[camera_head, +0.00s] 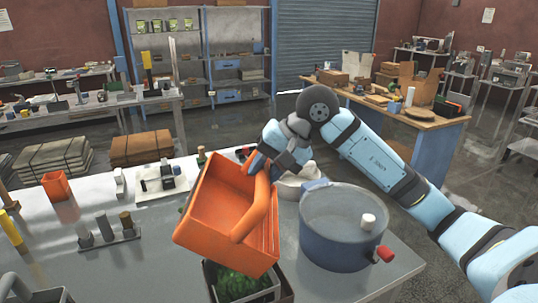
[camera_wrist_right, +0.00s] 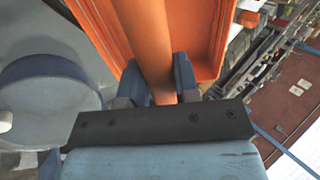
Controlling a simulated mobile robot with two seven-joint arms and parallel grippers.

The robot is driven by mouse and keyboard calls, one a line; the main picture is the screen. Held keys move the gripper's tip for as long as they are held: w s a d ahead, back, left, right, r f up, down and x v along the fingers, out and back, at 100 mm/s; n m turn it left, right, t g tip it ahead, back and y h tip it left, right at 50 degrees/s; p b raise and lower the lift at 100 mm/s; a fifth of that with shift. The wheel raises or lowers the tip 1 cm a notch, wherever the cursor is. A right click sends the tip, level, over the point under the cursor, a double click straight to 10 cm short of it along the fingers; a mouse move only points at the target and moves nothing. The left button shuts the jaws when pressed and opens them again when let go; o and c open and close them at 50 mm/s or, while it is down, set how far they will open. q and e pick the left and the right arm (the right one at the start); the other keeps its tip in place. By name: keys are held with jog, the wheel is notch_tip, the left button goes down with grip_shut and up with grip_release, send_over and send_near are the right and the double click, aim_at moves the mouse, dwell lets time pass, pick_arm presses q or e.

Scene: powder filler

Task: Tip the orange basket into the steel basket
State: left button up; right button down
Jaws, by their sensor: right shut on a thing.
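The orange basket (camera_head: 222,204) is held tilted above the table in the head view, its open side partly facing me. I see no contents in the visible part of its inside. My right gripper (camera_head: 264,166) is shut on its orange handle; the right wrist view shows both fingers (camera_wrist_right: 158,82) around the handle bar, with the basket (camera_wrist_right: 205,40) beyond. A dark, pale-rimmed container (camera_head: 284,290) with green contents stands below the orange basket, partly hidden by it. A grey metal container with a handle (camera_head: 35,297) is cut off at the bottom left and may be the steel basket. My left gripper is not in view.
A blue-grey round vessel (camera_head: 340,240) with a white and a red knob stands close right of the basket. On the left of the table (camera_head: 150,255) are a rack of cylinders (camera_head: 104,235), a small orange bin (camera_head: 56,186) and a white tray (camera_head: 161,187).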

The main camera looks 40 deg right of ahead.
jog(key=w+a+r+g+h+p, duration=0.3)
jog(key=w+a+g+h+p, duration=0.1)
jog(key=p, duration=0.5)
jog(key=shift+a+h, duration=0.5)
jog(key=shift+h, duration=0.2)
jog(key=shift+r, duration=0.15)
